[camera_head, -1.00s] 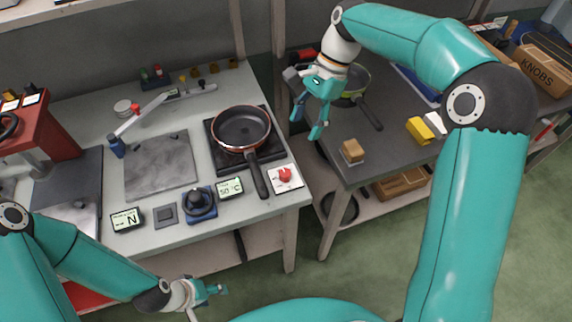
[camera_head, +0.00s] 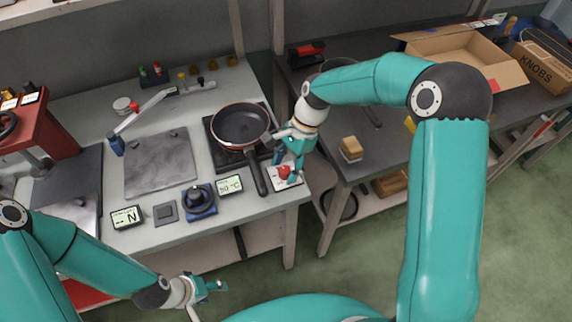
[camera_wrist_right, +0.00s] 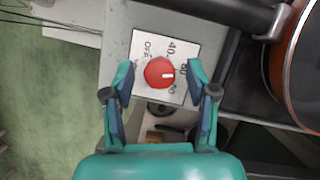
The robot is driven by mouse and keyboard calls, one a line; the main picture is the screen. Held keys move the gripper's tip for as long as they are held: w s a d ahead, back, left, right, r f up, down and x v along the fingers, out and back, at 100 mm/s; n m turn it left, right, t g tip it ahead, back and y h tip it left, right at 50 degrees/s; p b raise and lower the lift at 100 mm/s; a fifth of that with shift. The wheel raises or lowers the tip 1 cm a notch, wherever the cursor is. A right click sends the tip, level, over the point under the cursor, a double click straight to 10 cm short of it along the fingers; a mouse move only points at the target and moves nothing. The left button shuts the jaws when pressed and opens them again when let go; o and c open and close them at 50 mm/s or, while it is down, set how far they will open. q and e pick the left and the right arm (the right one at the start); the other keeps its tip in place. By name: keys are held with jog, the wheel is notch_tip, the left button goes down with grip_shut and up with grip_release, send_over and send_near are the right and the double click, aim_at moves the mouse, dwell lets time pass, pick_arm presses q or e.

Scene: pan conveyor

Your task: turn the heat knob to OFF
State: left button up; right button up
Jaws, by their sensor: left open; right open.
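The red heat knob (camera_head: 284,172) sits on a white dial plate (camera_head: 275,185) at the front right corner of the left table. In the right wrist view the knob (camera_wrist_right: 159,72) shows a white pointer mark towards the right, near the number at the right of the scale. The word OFF (camera_wrist_right: 147,47) is printed at the upper left of the plate. My right gripper (camera_wrist_right: 160,85) is open, its fingers on either side of the knob, apart from it. In the head view it hangs over the knob (camera_head: 287,168). My left gripper (camera_head: 212,290) is open and empty in front of the table.
A pan (camera_head: 241,124) sits on the black burner (camera_head: 216,152), its handle reaching towards the plate beside the knob. A temperature display (camera_head: 230,185) and a blue-based black knob (camera_head: 201,200) stand to the left. A gap separates the right table (camera_head: 385,158).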

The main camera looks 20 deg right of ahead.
grip_shut()
dwell(0.3)
